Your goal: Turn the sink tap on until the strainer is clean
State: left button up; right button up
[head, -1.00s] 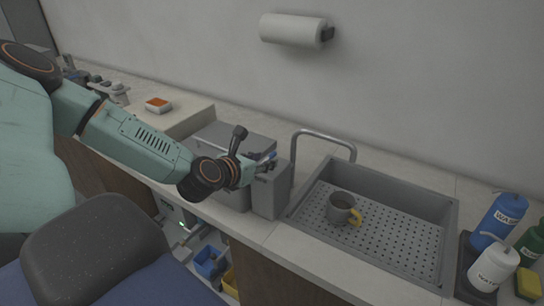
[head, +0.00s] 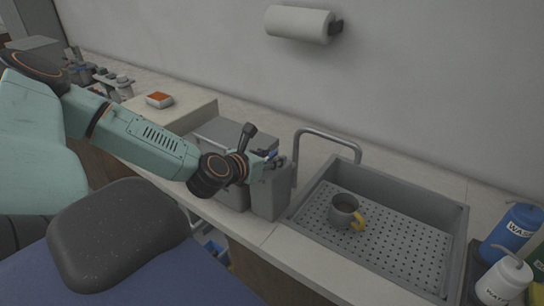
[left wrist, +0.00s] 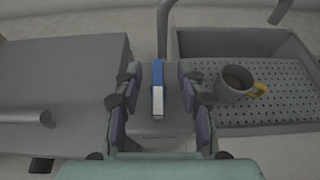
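The sink tap is a bent grey spout (head: 325,134) beside a grey box (head: 270,196) at the sink's left end. A blue lever with a white end (left wrist: 158,88) sits on top of the box. A grey cup-shaped vessel with a yellow handle (head: 342,212), apparently the strainer, stands upright in the sink (head: 410,240); its inside looks brown. It also shows in the left wrist view (left wrist: 233,84). My left gripper (left wrist: 159,82) is open, its fingers on either side of the lever with gaps visible. No water is visible. My right gripper is not in view.
A grey machine (head: 233,138) stands left of the tap box, close to my left arm. Blue (head: 512,232) and white (head: 503,280) bottles stand right of the sink. A paper roll (head: 300,24) hangs on the wall. An orange-topped block (head: 160,99) lies farther left.

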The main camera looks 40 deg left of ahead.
pick_arm(q)
jog(key=shift+s+d+r, duration=0.1)
jog(key=shift+d, duration=0.05)
jog(key=shift+s, duration=0.1)
jog(key=shift+c, duration=0.5)
jog(key=shift+a, duration=0.45)
jog(key=c, duration=0.4)
jog(key=shift+c, duration=1)
jog(key=shift+d, duration=0.3)
grip_shut()
jog(key=shift+a, duration=0.2)
jog(key=shift+d, duration=0.1)
